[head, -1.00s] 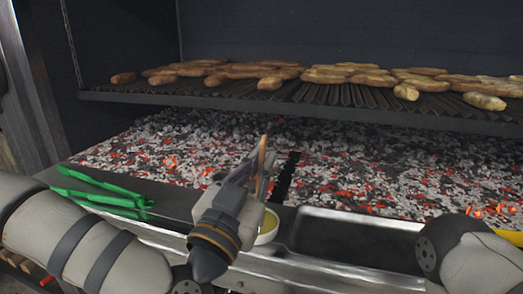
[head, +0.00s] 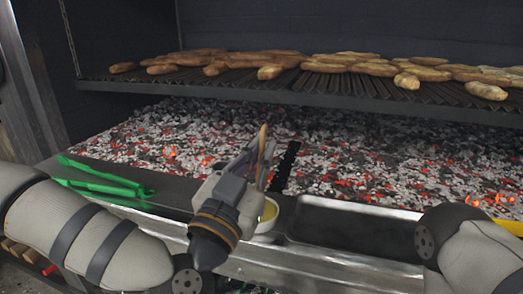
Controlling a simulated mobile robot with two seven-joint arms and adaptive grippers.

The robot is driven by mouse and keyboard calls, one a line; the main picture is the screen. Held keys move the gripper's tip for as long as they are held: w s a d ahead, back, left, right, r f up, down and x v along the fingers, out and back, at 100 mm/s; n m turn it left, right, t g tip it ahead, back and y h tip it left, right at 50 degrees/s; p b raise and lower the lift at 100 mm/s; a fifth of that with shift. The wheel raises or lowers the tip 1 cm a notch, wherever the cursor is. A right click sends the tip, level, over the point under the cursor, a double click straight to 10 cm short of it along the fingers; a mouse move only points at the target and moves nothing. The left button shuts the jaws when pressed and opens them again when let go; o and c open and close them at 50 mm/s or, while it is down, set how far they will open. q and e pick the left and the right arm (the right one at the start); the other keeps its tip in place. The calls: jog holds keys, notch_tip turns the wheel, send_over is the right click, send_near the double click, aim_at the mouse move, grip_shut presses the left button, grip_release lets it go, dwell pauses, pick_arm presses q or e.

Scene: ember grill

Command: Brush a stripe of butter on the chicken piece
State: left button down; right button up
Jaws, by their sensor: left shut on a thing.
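My left gripper (head: 260,168) is shut on a brush, whose thin wooden handle (head: 263,136) sticks up between its fingers. The brush's bristles are hidden behind the gripper. A small pale bowl with yellow butter (head: 269,212) stands just right of and behind the gripper, partly covered by it. Several long golden-brown pieces (head: 340,60) lie on the raised grill rack; I cannot tell which of them, if any, is the chicken piece. My right arm shows at the lower right, but its gripper is out of view.
Green tongs (head: 105,185) lie on the metal ledge at the left. A dark shallow tray (head: 355,228) is set right of the bowl. Glowing coals (head: 400,165) spread behind the ledge, under the grill rack (head: 300,93). A yellow object (head: 508,227) shows at the right edge.

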pick_arm(q)
jog(key=shift+f, duration=0.45)
pick_arm(e)
jog(key=shift+s+f, duration=0.1)
jog(key=shift+s, duration=0.05)
dwell(0.5)
pick_arm(q)
notch_tip(320, 180, up, 5)
jog(key=p, duration=0.2)
jog(key=shift+s+r+p, duration=0.1)
jog(key=shift+r+p, duration=0.1)
jog(key=shift+p, duration=0.1)
jog(key=shift+r, duration=0.85)
pick_arm(e)
jog(key=shift+t, duration=0.7)
jog(key=shift+w+r, duration=1.7)
jog(key=shift+w, duration=0.15)
